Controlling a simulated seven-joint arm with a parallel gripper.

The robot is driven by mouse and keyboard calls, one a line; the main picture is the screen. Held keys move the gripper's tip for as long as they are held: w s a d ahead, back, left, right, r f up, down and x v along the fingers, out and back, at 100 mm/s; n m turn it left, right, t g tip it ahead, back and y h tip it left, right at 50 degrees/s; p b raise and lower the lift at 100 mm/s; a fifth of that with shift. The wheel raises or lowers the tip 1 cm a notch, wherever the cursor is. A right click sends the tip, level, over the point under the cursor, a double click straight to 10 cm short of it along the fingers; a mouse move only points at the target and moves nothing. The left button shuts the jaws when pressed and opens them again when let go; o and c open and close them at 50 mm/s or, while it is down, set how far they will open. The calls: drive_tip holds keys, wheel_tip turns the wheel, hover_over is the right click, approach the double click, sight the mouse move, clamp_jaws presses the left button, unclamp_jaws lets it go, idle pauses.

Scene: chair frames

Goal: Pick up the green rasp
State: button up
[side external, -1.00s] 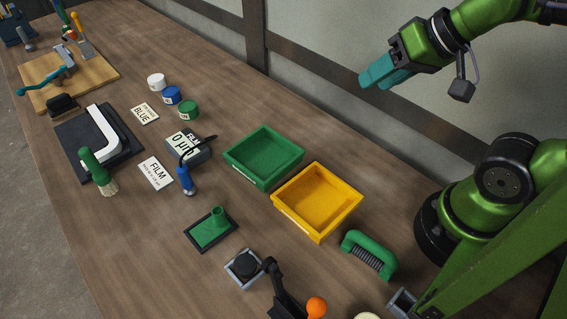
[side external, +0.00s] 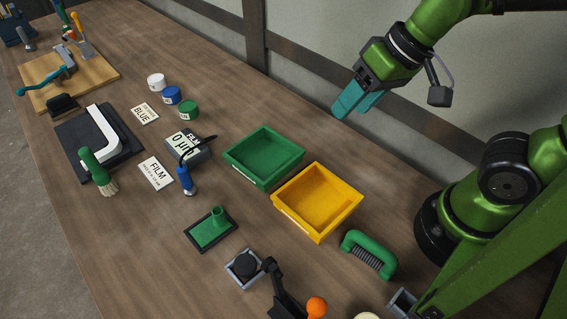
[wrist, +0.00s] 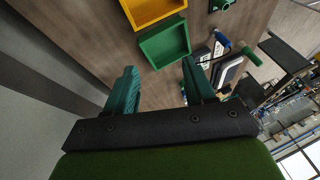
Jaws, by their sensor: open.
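My gripper (side external: 352,109) has teal fingers and is open and empty, high above the back edge of the table, behind the green and yellow bins. In the wrist view its fingers (wrist: 159,68) stand apart with nothing between them. I cannot make out a clear rasp. Green-handled things in the side view are a bristled tool with an upright handle (side external: 92,165) by the dark mat, a ribbed tool with an arched green handle (side external: 368,252) right of the yellow bin, and a green block with a knob (side external: 211,229) on a dark plate. The gripper is apart from all three.
A green bin (side external: 263,157) and a yellow bin (side external: 317,202) stand mid-table. Small jars (side external: 172,95), label cards (side external: 155,173) and a blue-handled tool (side external: 185,180) lie further left. A lever with an orange knob (side external: 316,307) stands at the front. The table's left front strip is bare.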

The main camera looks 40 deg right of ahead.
drive_tip(key=s+a+f+n+g+h, duration=0.1)
drive_tip(key=a+f+n+g, duration=0.2)
drive_tip(key=a, duration=0.4)
drive_tip(key=g+h, duration=0.4)
drive_tip(key=g, duration=0.2)
approach(364, 238)
drive_tip(key=shift+m, duration=0.4)
drive_tip(key=x, duration=0.5)
drive_tip(key=shift+a+f, duration=0.1)
drive_tip(key=shift+f, duration=0.35)
drive_tip(key=shift+d+x, duration=0.2)
drive_tip(key=shift+x, duration=2.5)
drive_tip(key=shift+s+r, duration=0.15)
drive_tip(key=shift+c, duration=0.3)
clamp_jaws()
